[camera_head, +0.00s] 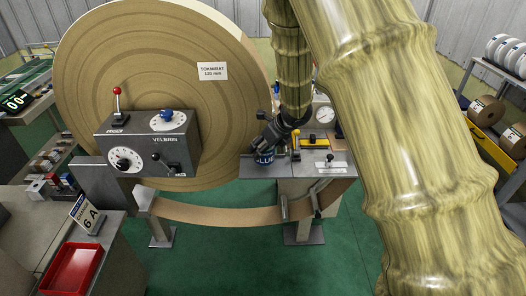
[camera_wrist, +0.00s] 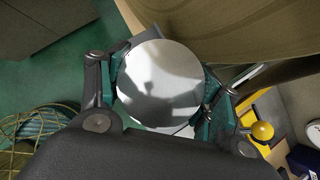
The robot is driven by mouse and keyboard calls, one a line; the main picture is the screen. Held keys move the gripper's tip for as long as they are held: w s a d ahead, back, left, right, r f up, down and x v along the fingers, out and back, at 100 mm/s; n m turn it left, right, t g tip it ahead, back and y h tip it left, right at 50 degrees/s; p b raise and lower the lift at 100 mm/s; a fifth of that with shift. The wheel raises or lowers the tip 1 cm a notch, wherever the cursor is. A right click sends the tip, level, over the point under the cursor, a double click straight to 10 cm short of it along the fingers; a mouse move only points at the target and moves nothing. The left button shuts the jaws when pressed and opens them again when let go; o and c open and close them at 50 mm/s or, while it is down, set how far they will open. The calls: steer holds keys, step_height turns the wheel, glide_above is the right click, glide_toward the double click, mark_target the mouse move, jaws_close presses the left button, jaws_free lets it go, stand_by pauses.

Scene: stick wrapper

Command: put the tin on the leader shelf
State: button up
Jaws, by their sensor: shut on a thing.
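The tin (camera_head: 265,158) is dark blue with pale lettering, only partly readable, and shows below my gripper (camera_head: 270,143) in the head view. In the wrist view its round silvery lid (camera_wrist: 160,84) fills the space between the two fingers of my gripper (camera_wrist: 161,92), which press on its sides. A flat grey metal shelf (camera_head: 251,173), seemingly the leader shelf, juts left from the machine's stand. The tin is at or just above this shelf; I cannot tell whether it touches.
A big paper roll (camera_head: 130,60) stands left and behind, with a control box (camera_head: 148,145) before it. Right of the tin are a yellow-knobbed lever (camera_head: 296,142) and a dial gauge (camera_head: 325,115). A red tray (camera_head: 74,268) lies front left.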

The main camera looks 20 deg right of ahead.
steer(key=shift+w+a+f+p, duration=0.1)
steer(key=shift+f+p, duration=0.2)
steer(key=shift+f, duration=0.55)
steer(key=shift+w+a+f+p, duration=0.1)
steer(key=shift+f+p, duration=0.15)
steer(key=shift+f, duration=0.6)
steer(key=shift+f, duration=0.15)
steer(key=o, duration=1.3)
steer(key=shift+r, duration=0.2)
steer(key=b+v, duration=0.2)
steer(key=v, duration=1)
steer(key=shift+f+b, duration=0.1)
steer(key=shift+b, duration=0.2)
